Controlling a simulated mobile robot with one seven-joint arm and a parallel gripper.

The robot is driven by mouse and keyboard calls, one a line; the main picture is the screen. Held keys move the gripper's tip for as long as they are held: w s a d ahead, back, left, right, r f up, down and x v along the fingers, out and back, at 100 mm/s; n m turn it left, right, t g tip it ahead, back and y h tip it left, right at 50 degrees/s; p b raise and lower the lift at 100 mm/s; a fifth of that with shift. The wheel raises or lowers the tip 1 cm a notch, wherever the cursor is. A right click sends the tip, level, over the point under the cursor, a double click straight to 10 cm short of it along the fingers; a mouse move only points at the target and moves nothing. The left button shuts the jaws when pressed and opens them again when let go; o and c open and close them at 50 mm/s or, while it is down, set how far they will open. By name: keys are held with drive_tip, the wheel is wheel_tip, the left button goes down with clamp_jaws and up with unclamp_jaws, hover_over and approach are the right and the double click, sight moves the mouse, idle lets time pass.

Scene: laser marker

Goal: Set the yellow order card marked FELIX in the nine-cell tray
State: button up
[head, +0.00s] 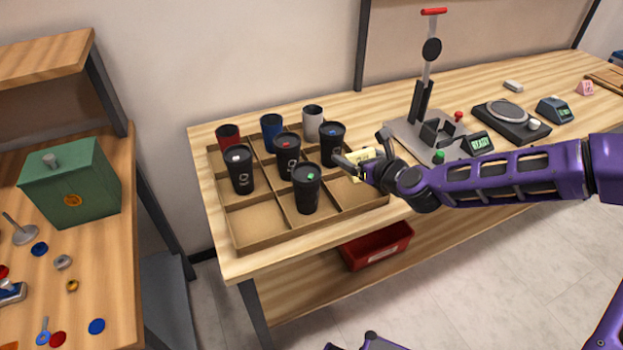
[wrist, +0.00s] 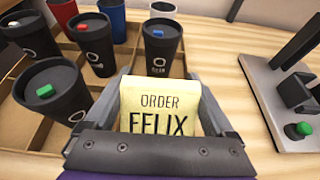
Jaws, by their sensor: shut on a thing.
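The yellow order card (head: 358,155) is held in my gripper (head: 362,148), near the right side of the nine-cell tray (head: 262,243). In the wrist view the card (wrist: 158,108) faces me upright, reading ORDER and FELIX, with its lower edge hidden by my gripper. The fingers are shut on it from both sides. The cardboard tray holds coloured cups at the back and black lidded cups in front. A black cup with a green plug (head: 306,190) stands in the front middle cell. The front left cell (head: 257,218) is empty. The front right cell is partly exposed and shows no cup.
The black cup with a blue plug (head: 332,148) stands just left of my gripper. A grey marker machine (head: 430,135) with a READY display stands to the right. A red bin (head: 376,246) is on the lower shelf. A green box (head: 72,185) sits on the left table.

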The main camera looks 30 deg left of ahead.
sight(351, 191)
wheel_tip(351, 191, down, 9)
drive_tip(key=shift+b, duration=0.85)
drive_tip(key=shift+f, duration=0.2)
drive_tip(key=o, duration=1.1)
drive_tip(key=shift+c, duration=0.2)
drive_tip(key=shift+r, duration=0.1)
drive_tip(key=shift+r, duration=0.25)
drive_tip(key=p+v, duration=0.2)
drive_tip(key=v, duration=1)
drive_tip(key=shift+f, duration=0.1)
